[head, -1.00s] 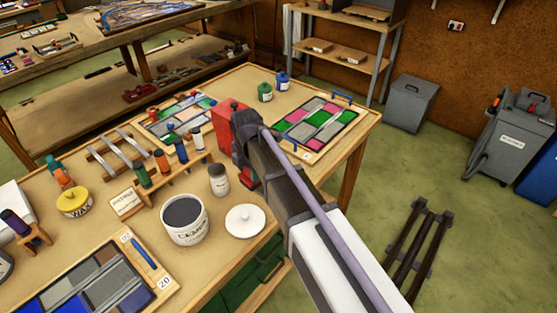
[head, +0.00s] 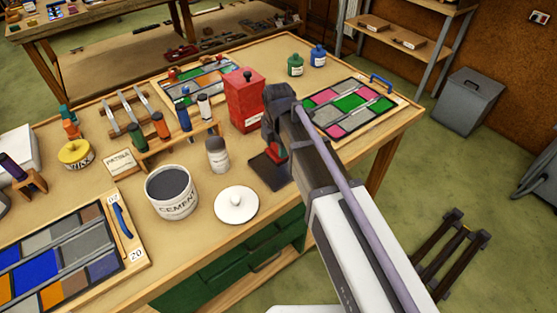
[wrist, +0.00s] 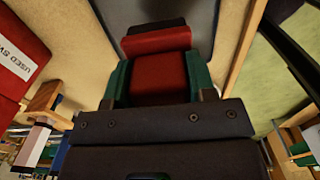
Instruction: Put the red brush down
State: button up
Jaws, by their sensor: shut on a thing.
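The red brush (wrist: 160,78) is between the jaws of my gripper (wrist: 160,97) in the wrist view, with a green part on each side of it. In the head view my gripper (head: 277,140) is right of the red box, and a little of the brush (head: 277,151) shows beneath it. A dark flat rectangular pad (head: 266,172) lies on the bench directly below or just behind the gripper. I cannot tell whether the brush touches the pad or bench.
The red box (head: 244,98) stands close left of my gripper. A white lid (head: 236,204), a small jar (head: 217,155) and the cement pot (head: 171,192) are nearer. A glass panel (head: 346,108) lies to the right. The bench edge (head: 290,212) is close.

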notch_tip(320, 180, down, 4)
jog(key=b, duration=0.3)
jog(key=shift+r, duration=0.1)
jog(key=shift+d+r, duration=0.1)
jog(key=shift+r, duration=0.15)
jog(key=shift+f, duration=0.2)
jog(key=o, duration=0.8)
jog(key=shift+r, duration=0.1)
notch_tip(320, 180, up, 12)
jog(key=p, duration=1.2)
jog(key=shift+r, duration=0.25)
jog(key=shift+f, duration=0.15)
